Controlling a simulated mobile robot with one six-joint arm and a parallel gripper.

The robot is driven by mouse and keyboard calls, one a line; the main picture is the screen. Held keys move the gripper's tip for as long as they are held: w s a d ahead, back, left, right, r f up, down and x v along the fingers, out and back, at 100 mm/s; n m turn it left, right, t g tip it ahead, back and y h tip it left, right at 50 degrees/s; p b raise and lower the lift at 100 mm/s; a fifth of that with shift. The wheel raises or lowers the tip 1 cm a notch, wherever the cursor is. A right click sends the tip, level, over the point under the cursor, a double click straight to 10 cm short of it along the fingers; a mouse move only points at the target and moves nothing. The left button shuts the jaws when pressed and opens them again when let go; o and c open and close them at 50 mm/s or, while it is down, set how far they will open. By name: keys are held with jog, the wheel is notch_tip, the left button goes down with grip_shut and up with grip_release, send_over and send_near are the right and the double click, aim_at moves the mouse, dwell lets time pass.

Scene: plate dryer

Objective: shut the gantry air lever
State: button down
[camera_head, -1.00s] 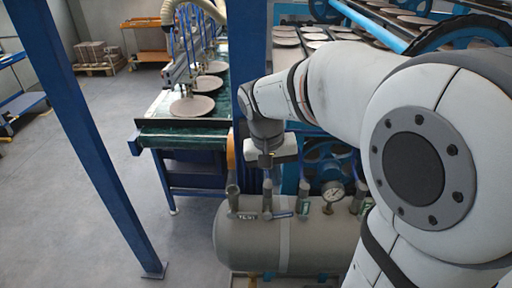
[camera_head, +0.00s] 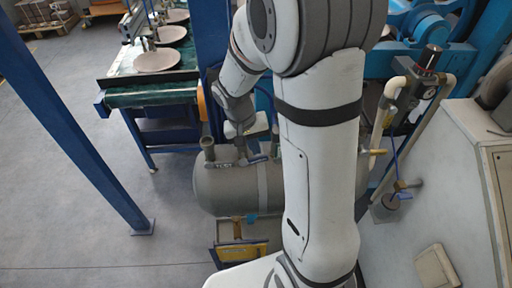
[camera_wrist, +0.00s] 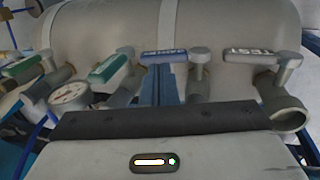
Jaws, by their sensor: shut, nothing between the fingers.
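A grey air tank carries a row of lever valves. In the wrist view a grey lever marked TEST (camera_wrist: 250,56) is at the right and a blue lever (camera_wrist: 163,56) beside it; both handles lie along the tank. Two green levers (camera_wrist: 107,68) (camera_wrist: 20,66) at the left lie at a slant. I cannot read which lever is marked for the gantry. My gripper (camera_head: 246,131) is shut and empty over the left part of the tank, close to the valves.
The tank (camera_head: 225,185) stands on the floor. A round gauge (camera_wrist: 70,95) sits among the left valves. A blue post (camera_head: 75,120) stands at left. Floor at left is clear.

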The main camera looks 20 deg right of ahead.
aim_at(262, 156)
jog(key=shift+x, duration=0.75)
jog(key=shift+f, duration=0.1)
jog(key=shift+s+d+f+b, duration=0.1)
jog(key=shift+d+f+b, duration=0.35)
jog(key=shift+b, duration=0.75)
jog(key=shift+s+d+f+b, duration=0.1)
jog(key=shift+d+f+b, duration=0.15)
jog(key=shift+b, duration=0.4)
jog(key=shift+r, duration=0.2)
notch_tip(262, 156, up, 14)
jog(key=p, duration=0.2)
jog(key=s+a+r+n+t+y, duration=0.1)
jog(key=s+a+n+t+y, duration=0.1)
jog(key=s, duration=1.1)
jog(key=shift+s+a+r+n+t+y, duration=0.2)
jog(key=shift+a+n+t+y, duration=0.25)
jog(key=shift+a+t, duration=0.5)
